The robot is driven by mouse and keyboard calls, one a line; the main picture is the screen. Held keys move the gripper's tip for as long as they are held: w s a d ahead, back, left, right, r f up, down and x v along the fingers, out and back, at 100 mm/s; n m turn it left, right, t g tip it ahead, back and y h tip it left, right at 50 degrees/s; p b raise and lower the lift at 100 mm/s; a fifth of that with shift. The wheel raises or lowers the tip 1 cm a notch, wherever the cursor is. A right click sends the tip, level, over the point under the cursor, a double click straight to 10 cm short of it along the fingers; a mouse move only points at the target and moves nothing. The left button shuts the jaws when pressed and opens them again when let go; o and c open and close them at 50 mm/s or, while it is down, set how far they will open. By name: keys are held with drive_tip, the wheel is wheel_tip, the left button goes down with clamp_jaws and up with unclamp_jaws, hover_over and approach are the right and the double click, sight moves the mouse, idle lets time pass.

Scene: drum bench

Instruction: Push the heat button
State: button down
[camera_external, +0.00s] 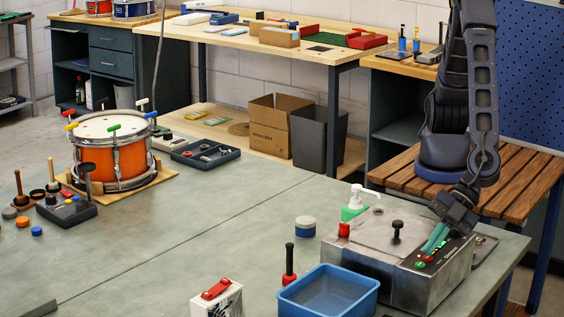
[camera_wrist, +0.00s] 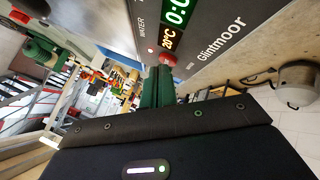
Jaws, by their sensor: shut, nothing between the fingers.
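A steel box machine (camera_external: 402,268) stands at the right end of the grey table, with a dark control panel on its sloped front right side.
The machine's lid has a black knob (camera_external: 397,230). A blue bin (camera_external: 327,293), a red-and-black plunger (camera_external: 289,266), a white-and-blue jar (camera_external: 305,227) and a green pump bottle (camera_external: 355,204) stand close by. An orange drum (camera_external: 116,161) is at the far left. The table's middle is clear.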

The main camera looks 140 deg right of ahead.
sight(431, 257)
drive_tip(key=shift+r, duration=0.45)
drive_tip(key=shift+r, duration=3)
drive_tip(key=s+d+r+m+g, duration=0.2)
drive_tip(key=s+d+r, duration=0.6)
drive_tip(key=s+d, duration=0.3)
drive_tip(key=s+d+r+m+g, duration=0.1)
drive_tip(key=s+d+r+m, duration=0.1)
drive_tip(key=s+d+r, duration=0.9)
drive_tip(key=s+d+f+y, duration=0.1)
drive_tip(key=s+d, duration=0.2)
drive_tip(key=s, duration=0.5)
drive_tip(key=s+d+f+m+y, duration=0.1)
drive_tip(key=s+d, duration=0.2)
drive_tip(key=s, duration=0.5)
drive_tip(key=s+d+f+g, duration=0.1)
drive_tip(key=s+d, duration=0.2)
drive_tip(key=s, duration=0.6)
drive_tip(key=shift+d+y, duration=0.15)
drive_tip(key=shift+y, duration=0.25)
